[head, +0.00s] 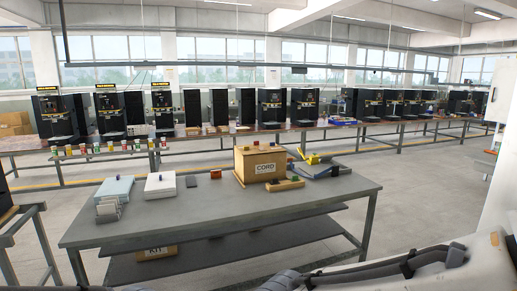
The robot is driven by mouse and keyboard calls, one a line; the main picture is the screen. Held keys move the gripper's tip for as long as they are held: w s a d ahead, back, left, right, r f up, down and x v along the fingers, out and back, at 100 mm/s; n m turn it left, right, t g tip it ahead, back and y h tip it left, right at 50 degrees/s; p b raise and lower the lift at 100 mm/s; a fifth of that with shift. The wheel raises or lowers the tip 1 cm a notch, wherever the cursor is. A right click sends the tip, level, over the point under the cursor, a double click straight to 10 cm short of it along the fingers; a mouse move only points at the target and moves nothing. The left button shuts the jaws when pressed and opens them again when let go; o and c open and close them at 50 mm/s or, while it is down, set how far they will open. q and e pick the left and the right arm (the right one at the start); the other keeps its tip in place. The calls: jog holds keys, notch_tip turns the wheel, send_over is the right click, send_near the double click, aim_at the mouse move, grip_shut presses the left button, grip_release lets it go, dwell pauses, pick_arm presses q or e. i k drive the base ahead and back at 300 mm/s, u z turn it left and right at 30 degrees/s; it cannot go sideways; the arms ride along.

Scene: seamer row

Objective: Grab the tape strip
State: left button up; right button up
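I cannot pick out a tape strip for certain; the items on the grey table (225,215) are small at this distance. A brown box marked CORD (262,168) stands toward the table's right side, with small items on its top. A yellow item (313,159) lies to its right on a flat grey piece (327,172). A low tan block with small coloured pieces (285,184) lies in front of the box. A small reddish item (215,174) and a dark one (191,182) lie left of it. Neither of my grippers is in view.
A light blue box (114,188), a white box (160,185) and a rack of pale cards (108,209) occupy the table's left. The front middle of the tabletop is clear. A long bench (210,131) with black machines runs behind. My arm parts cross the lower right.

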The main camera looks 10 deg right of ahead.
aim_at(256, 143)
jog(key=z, duration=1.45)
jog(key=i, duration=8.2)
jog(key=u, duration=2.45)
jog(key=i, duration=0.7)
